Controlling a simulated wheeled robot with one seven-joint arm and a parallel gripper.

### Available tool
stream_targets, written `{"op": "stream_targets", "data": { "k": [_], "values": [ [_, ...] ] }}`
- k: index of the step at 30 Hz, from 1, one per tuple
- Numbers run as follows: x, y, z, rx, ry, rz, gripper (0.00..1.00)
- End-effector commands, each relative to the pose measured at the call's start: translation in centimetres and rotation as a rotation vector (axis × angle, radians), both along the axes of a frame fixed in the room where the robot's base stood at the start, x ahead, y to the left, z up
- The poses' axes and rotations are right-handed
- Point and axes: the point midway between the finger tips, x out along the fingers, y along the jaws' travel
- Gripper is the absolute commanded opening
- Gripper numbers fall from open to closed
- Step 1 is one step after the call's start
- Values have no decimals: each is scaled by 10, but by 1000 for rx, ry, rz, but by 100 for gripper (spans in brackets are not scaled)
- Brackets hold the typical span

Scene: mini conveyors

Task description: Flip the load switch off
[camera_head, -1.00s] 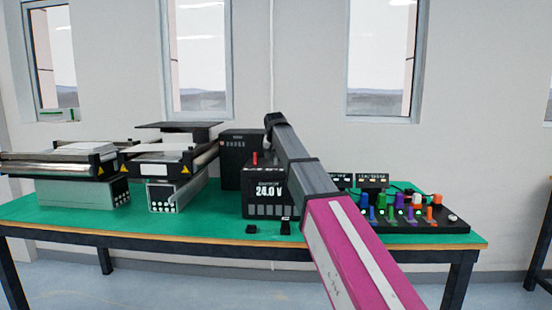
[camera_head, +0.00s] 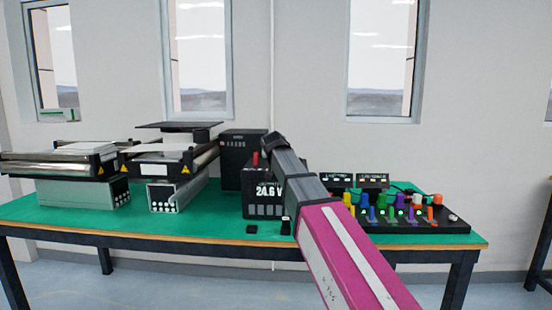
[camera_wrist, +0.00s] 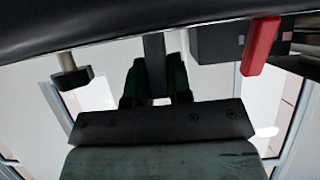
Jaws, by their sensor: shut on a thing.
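My gripper (camera_wrist: 155,85) is at the top middle of the wrist view. Its two dark fingers stand either side of a dark upright bar (camera_wrist: 153,60) and are shut on it. The bar looks like a switch handle, but its base is hidden. In the head view my arm's far end is over the black box with the voltage display (camera_head: 263,211), which reads 24.6 V. My fingertips are hidden there behind my arm. A red post (camera_head: 255,158) stands on this box. A red post also shows in the wrist view (camera_wrist: 261,46), right of my gripper and apart from it.
A taller black box (camera_head: 236,148) stands behind the display box. Two mini conveyors (camera_head: 66,165) (camera_head: 160,167) are on the left of the green table (camera_head: 200,220). A board with coloured knobs (camera_head: 445,227) is on the right. Small black pieces (camera_head: 251,229) lie near the front edge.

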Motion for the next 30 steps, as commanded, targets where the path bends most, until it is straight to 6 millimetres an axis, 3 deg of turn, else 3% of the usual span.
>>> {"op": "stream_targets", "data": {
  "k": [14, 15, 17, 26, 30],
  "values": [
    [-1, 0, 0, 0, -17, 1, 0],
    [-1, 0, 0, 0, -17, 1, 29],
    [-1, 0, 0, 0, -16, 1, 45],
    [-2, 0, 0, -1, -16, 0, 45],
    [-13, 0, 5, 0, -16, 1, 45]
  ]
}}
